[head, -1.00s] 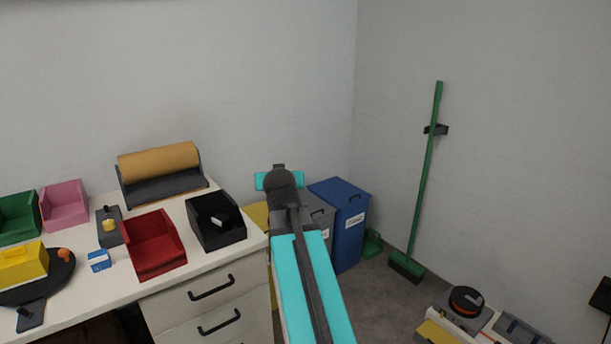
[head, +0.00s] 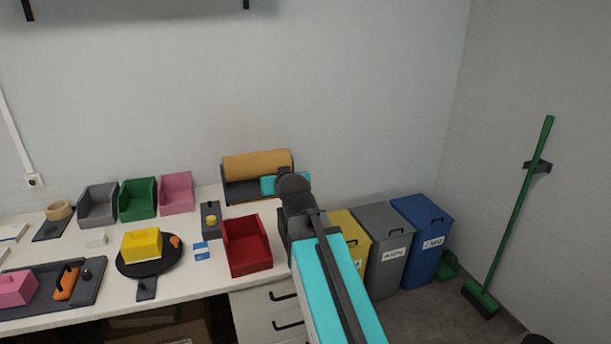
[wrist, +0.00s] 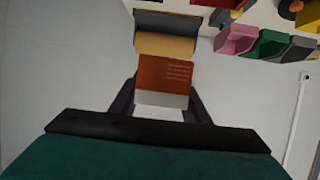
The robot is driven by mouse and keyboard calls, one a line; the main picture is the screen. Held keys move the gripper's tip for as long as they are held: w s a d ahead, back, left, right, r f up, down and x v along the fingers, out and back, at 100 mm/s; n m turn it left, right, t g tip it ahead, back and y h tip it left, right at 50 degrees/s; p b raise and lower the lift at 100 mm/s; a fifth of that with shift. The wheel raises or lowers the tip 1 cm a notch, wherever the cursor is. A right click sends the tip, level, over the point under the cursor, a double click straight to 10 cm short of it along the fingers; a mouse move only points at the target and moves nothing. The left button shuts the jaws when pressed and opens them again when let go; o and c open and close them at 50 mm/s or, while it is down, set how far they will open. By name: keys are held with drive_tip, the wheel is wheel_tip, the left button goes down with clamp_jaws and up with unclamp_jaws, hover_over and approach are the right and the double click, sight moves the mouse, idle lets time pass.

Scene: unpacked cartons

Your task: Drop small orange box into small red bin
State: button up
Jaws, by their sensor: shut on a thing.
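The small orange box (wrist: 164,74), orange with a white band, is between the two dark fingers of my gripper (wrist: 161,92) in the wrist view. The gripper is shut on it and holds it up in the air. The small red bin (head: 247,258) stands open-topped at the right part of the bench in the head view. In that view my arm rises just right of the bin, and the gripper and box are hidden behind it. Part of a red bin (wrist: 226,4) shows at the top edge of the wrist view.
A brown paper roll (head: 257,164) is behind the red bin. Pink (head: 175,194), green (head: 138,199) and grey (head: 98,206) bins line the back. A blue-and-white box (head: 202,251) lies left of the red bin. Yellow, grey and blue waste bins (head: 421,240) stand right of the bench.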

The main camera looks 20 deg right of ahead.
drive_tip(key=w+a+r+n+y+p, duration=0.1)
drive_tip(key=a+r+p, duration=0.3)
drive_tip(key=a, duration=0.7)
drive_tip(key=shift+r+n+y+p, duration=0.3)
drive_tip(key=shift+n+y, duration=0.2)
drive_tip(key=shift+y, duration=0.2)
